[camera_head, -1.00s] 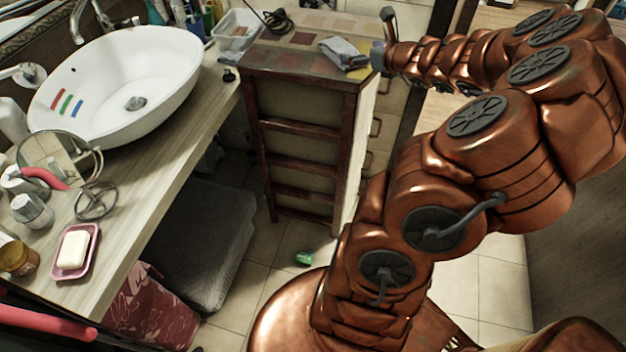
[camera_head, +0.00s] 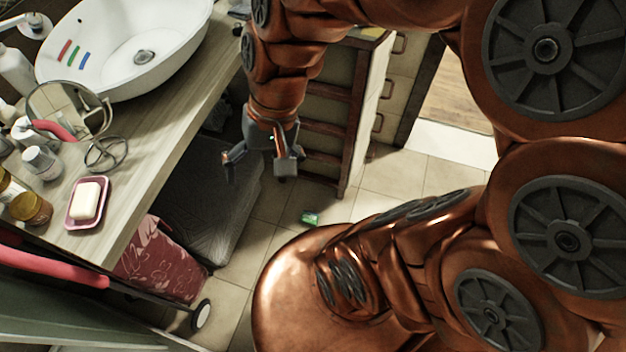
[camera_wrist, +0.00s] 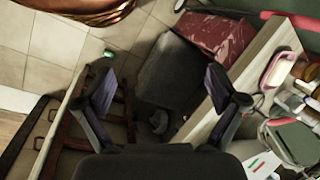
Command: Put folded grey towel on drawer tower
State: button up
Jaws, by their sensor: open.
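The drawer tower (camera_head: 372,95) stands behind my arm in the head view. It has a dark wooden frame with pale panels, and my arm hides most of its top. Its dark rails also show at the left in the wrist view (camera_wrist: 118,108). The folded grey towel is not visible in either current view. My gripper (camera_head: 262,165) hangs in front of the tower, pointing down, to the right of the counter edge. It is open, and the wrist view shows nothing between its fingers (camera_wrist: 160,85).
The counter (camera_head: 150,150) holds a white basin (camera_head: 165,75), a round mirror, jars and a pink soap dish (camera_head: 71,215). Below are a dark grey padded block (camera_head: 205,200) and a red patterned bin (camera_head: 160,260). A small green object (camera_head: 310,218) lies on the tiled floor.

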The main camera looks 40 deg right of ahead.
jog(key=s+d+n+g+h, duration=0.1)
jog(key=s+d+n+h, duration=0.2)
jog(key=s+d, duration=0.2)
jog(key=shift+s+f+n+h, duration=0.2)
jog(key=shift+s+n+h, duration=0.15)
jog(key=shift+s, duration=0.75)
